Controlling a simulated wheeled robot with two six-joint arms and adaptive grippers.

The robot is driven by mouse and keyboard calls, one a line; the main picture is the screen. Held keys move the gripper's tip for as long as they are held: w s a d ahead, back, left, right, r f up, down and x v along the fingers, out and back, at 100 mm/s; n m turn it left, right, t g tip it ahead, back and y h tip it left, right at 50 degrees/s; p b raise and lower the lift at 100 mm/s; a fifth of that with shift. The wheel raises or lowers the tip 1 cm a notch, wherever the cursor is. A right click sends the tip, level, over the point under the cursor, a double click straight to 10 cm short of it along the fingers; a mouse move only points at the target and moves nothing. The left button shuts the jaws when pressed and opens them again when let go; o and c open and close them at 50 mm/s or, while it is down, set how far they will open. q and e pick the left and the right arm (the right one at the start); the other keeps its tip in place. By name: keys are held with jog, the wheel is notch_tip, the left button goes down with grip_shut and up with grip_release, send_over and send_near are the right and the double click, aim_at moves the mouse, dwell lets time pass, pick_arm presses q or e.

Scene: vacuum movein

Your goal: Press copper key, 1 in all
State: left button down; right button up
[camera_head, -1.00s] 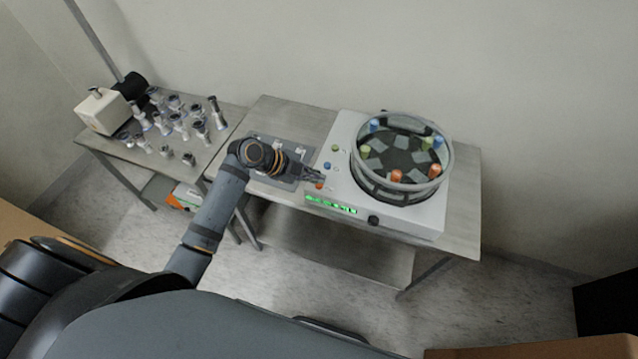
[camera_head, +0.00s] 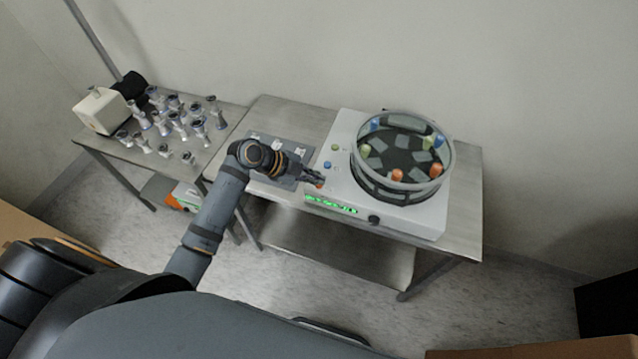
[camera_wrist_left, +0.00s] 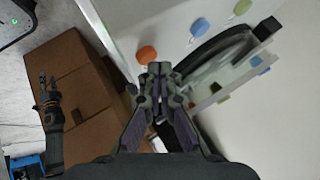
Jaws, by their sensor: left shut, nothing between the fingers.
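The copper-orange key (camera_head: 319,185) is on the front left of the white machine (camera_head: 344,128), partly covered by my fingertips in the head view. The key also shows in the left wrist view (camera_wrist_left: 146,54), just beyond and slightly left of my fingertips. A blue key (camera_head: 327,165) and a green key (camera_head: 335,147) lie in line behind it. My left gripper (camera_head: 317,179) is shut and empty, its tips close to the copper key; I cannot tell whether they touch it. My right gripper (camera_wrist_left: 44,82) seems to show small at the left of the left wrist view; its jaws are unclear.
A round glass-walled drum (camera_head: 402,150) with coloured pegs stands on the machine. A green-lit display (camera_head: 331,204) and dark knob (camera_head: 374,220) are on its front. A grey plate (camera_head: 280,150) lies left of the machine. Several glass flasks (camera_head: 178,122) crowd the left table.

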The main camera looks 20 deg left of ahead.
pick_arm(q)
jog(key=shift+f+b, duration=0.5)
dwell(0.5)
jog(key=shift+r, duration=0.1)
jog(key=shift+r+p, duration=0.65)
jog(key=shift+r, duration=0.15)
jog(key=shift+r, duration=0.1)
notch_tip(320, 180, up, 5)
jog(key=p, duration=0.3)
jog(key=shift+p, duration=0.35)
dwell(0.4)
